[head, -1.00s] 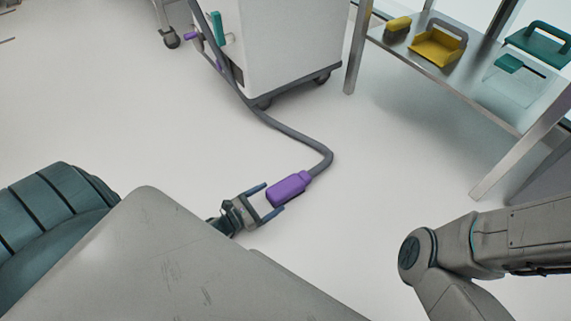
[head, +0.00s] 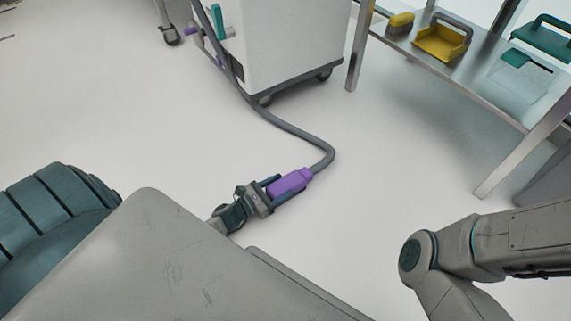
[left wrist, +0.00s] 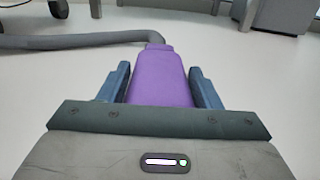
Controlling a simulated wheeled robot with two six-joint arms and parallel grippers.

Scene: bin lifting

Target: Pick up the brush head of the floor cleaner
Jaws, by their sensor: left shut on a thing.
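The purple brush head (head: 290,183) is low over or on the white floor, at the end of a grey hose (head: 300,134); I cannot tell whether it touches the floor. My left gripper (head: 284,185) is shut on it, with one finger along each side. In the left wrist view the purple head (left wrist: 160,78) lies between the two blue fingers of the left gripper (left wrist: 160,88). The hose runs back to the white floor cleaner (head: 285,40) on dark wheels. My right arm shows at the lower right, but its gripper is out of view.
A metal shelf table (head: 470,75) stands at the upper right, holding a yellow brush (head: 401,22), a yellow dustpan (head: 438,45) and a teal dustpan (head: 541,42). The floor (head: 400,160) between the hose and the table is clear.

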